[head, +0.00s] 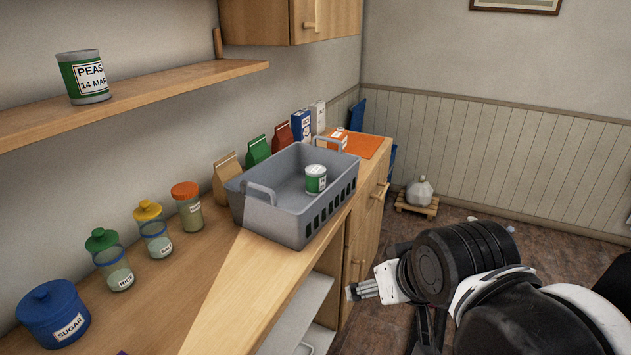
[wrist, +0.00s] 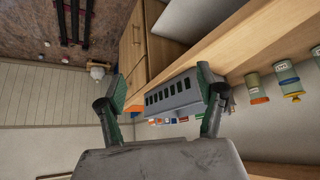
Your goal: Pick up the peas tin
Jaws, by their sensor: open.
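A green tin with a white label reading PEAS and 14 MAR (head: 83,77) stands on the wall shelf at the upper left. A second green and white tin (head: 316,179) is in the grey basket (head: 287,221) on the counter; its label is too small to read. My gripper (head: 358,291) is in front of the counter, to the right of and lower than the basket, well apart from both tins. In the wrist view my gripper (wrist: 161,80) has its two fingers spread with nothing between them. The basket (wrist: 172,97) shows beyond the fingers, and no tin can be made out there.
Glass jars (head: 155,231) and a blue sugar pot (head: 53,313) stand along the counter (head: 195,275), left of the basket. Paper bags and cartons (head: 300,127) stand behind it. A wall cupboard (head: 288,20) hangs right of the shelf (head: 160,94). The counter's front strip is clear.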

